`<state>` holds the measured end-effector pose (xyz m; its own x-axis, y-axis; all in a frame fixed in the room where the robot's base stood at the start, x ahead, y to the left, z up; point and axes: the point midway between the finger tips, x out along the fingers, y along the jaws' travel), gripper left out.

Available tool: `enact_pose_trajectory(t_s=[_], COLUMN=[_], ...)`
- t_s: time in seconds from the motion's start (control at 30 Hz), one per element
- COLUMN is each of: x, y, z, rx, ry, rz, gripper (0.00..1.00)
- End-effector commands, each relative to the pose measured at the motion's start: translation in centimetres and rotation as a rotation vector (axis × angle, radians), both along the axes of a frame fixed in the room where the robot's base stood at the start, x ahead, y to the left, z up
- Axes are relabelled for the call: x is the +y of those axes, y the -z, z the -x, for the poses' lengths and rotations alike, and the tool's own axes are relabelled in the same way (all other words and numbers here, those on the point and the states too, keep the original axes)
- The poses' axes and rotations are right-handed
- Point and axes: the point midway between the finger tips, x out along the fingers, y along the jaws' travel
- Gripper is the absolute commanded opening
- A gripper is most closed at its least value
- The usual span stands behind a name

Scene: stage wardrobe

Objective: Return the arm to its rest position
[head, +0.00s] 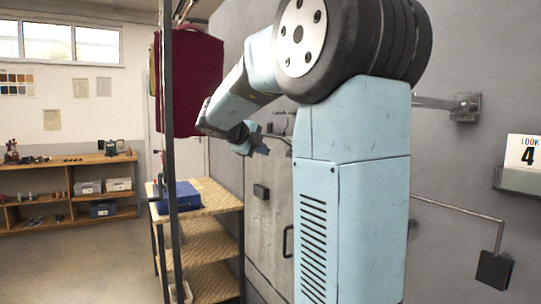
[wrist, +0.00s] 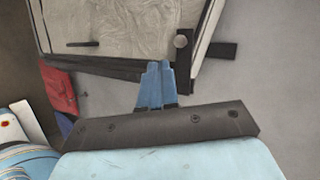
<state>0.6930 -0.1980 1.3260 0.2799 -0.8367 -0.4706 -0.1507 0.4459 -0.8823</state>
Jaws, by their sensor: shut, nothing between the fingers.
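My light blue arm rises in front of the head camera and bends toward the shelf side. My gripper (head: 262,148) shows small at its far end, beside the grey wall panel. In the wrist view my gripper's blue fingers (wrist: 155,84) are together at the tips with nothing between them. Beyond them lies a grey textured panel (wrist: 130,30) with a dark edge; I cannot tell whether the fingers touch it.
A wooden shelf unit (head: 215,238) carries a blue box (head: 178,197). A dark post (head: 169,130) stands in front, with dark red garments (head: 195,85) hanging behind. A workbench (head: 65,162) is at the far left. Wall rods and a "LOOK 4" sign (head: 522,152) are at right.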

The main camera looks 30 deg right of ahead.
Motion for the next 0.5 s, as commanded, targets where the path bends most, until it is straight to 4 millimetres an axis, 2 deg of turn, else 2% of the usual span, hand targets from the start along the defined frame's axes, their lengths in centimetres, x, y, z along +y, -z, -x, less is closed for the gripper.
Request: enact_pose_trajectory(t_s=[0.2, 0.5], x=[3.1, 5.0], y=[-1.9, -2.9], z=[0.7, 1.3], rx=[-0.001, 0.001], ry=[0.001, 0.005], rz=[0.001, 0.000], gripper=[0.00, 0.00])
